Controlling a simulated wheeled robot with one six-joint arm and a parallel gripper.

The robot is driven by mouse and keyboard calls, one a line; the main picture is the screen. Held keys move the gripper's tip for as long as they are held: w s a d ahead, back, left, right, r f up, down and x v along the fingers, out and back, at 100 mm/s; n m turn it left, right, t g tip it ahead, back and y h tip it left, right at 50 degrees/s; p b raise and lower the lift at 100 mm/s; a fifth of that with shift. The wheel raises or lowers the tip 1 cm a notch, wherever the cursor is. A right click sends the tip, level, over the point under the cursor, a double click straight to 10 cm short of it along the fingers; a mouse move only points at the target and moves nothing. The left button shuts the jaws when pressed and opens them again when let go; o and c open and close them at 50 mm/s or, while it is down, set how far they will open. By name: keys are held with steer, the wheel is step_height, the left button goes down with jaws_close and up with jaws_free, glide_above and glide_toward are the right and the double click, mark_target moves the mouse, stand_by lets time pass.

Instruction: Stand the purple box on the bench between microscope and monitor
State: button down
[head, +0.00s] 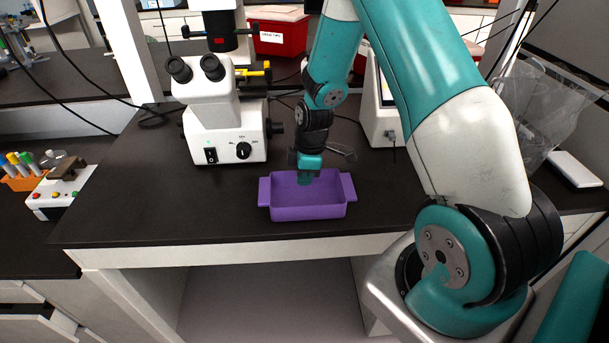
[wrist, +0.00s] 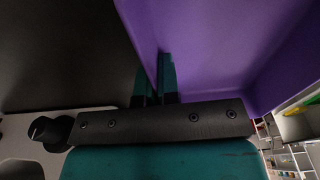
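The purple box (head: 308,212) is an open tray with side handles. It is upright at the bench front, between the white microscope (head: 228,136) on the left and the white monitor (head: 378,125) on the right, a little nearer the front edge than both. I cannot tell whether its base touches the bench. The monitor is partly hidden by my arm. My gripper (head: 308,178) points down at the box's far wall. In the wrist view the fingers (wrist: 154,85) are close together, one on each side of the purple wall (wrist: 215,50), apparently pinching it.
The dark bench top (head: 130,205) is clear left of the box. Red bins (head: 278,36) stand behind. A clear plastic bag (head: 550,100) hangs at the right. A small device with coloured buttons (head: 58,192) is on the lower left bench.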

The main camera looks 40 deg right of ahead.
steer(key=shift+f, duration=0.15)
steer(key=c, duration=1.4)
jaws_free()
steer(key=shift+o, duration=0.2)
steer(key=r, duration=0.3)
steer(key=r+b, duration=0.1)
steer(key=r, duration=0.3)
steer(key=d+r+b, duration=0.1)
steer(key=r, duration=0.3)
steer(key=shift+s, duration=0.35)
steer(key=s+a+r+m+y, duration=0.1)
steer(key=s+a+r, duration=0.3)
steer(key=a+r, duration=0.45)
steer(key=s+a+r+m+y, duration=0.2)
steer(key=s+a+r+m, duration=0.1)
steer(key=s+a, duration=1.2)
steer(key=s+r, duration=0.1)
steer(key=s, duration=0.1)
steer(key=shift+s+g, duration=0.3)
steer(key=shift+g, duration=0.1)
